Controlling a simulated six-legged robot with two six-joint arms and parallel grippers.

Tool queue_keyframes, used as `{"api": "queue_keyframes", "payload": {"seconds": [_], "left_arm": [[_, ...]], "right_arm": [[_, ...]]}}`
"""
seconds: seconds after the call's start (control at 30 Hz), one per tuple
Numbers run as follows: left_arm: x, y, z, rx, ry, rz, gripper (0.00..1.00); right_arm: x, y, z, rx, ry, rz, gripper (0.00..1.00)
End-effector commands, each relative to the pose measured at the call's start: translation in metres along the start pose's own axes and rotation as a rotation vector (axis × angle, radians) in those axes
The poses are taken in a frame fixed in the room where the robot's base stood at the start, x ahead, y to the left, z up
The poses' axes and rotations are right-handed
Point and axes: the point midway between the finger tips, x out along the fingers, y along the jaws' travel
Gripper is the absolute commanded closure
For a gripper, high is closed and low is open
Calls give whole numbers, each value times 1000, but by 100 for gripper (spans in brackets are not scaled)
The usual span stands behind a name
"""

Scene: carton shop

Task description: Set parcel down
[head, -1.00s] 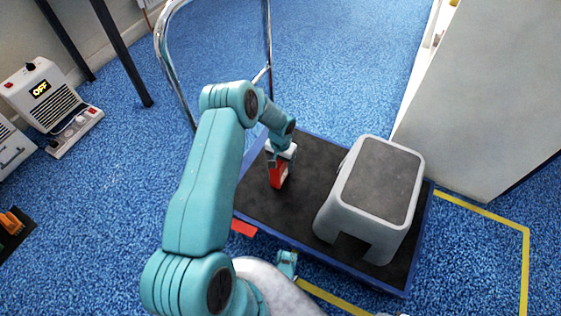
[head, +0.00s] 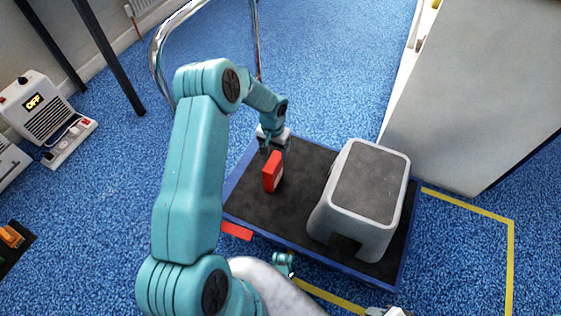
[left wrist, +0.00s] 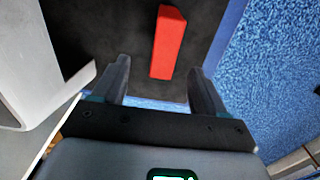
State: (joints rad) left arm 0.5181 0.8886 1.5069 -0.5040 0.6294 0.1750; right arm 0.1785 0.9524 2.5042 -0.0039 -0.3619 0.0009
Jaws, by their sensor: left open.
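The parcel, a small red box (head: 272,172), stands upright on the dark deck of the blue-edged trolley (head: 245,205), left of the grey step stool. My left gripper (head: 270,148) is just behind and above the parcel in the head view, with its fingers pointing down. In the left wrist view the fingers are spread wide, and the red parcel (left wrist: 168,42) lies beyond their tips, clear of both. The left gripper is open and empty. My right gripper does not show clearly in either view.
A grey step stool (head: 367,185) takes up the right of the trolley. A chrome handle (head: 157,55) rises at its back left. A pale cabinet (head: 470,110) stands at right, a heater-like unit (head: 40,105) at left. Blue carpet around is mostly clear.

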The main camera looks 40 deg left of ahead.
Motion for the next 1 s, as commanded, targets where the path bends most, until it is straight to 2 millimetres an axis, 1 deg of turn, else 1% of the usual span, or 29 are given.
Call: {"api": "queue_keyframes", "payload": {"seconds": [0.07,0.13,0.17,0.2,0.23,0.27,0.3,0.37,0.4,0.5,0.6,0.7,0.9,1.0], "left_arm": [[11,33,16,32,-8,55,28],[25,81,43,70,-11,135,28],[31,103,59,84,-13,174,28],[36,132,83,99,-17,222,28],[39,150,101,106,-19,252,28],[41,167,119,111,-21,278,28],[42,185,144,115,-26,305,28],[41,205,180,116,-33,332,28],[39,213,202,116,-38,340,28],[33,223,244,117,-44,341,28],[29,223,266,115,-44,333,28],[27,223,272,116,-41,330,28],[27,223,271,115,-41,330,28],[22,223,271,115,-41,330,28]], "right_arm": [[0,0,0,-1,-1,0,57],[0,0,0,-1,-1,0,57],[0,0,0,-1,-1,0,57],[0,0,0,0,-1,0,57],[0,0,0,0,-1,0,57],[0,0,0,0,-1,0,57],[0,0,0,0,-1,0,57],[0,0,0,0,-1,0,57],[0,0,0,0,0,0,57],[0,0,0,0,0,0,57],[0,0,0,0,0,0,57],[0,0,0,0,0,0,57],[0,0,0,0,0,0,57],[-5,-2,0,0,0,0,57]]}}
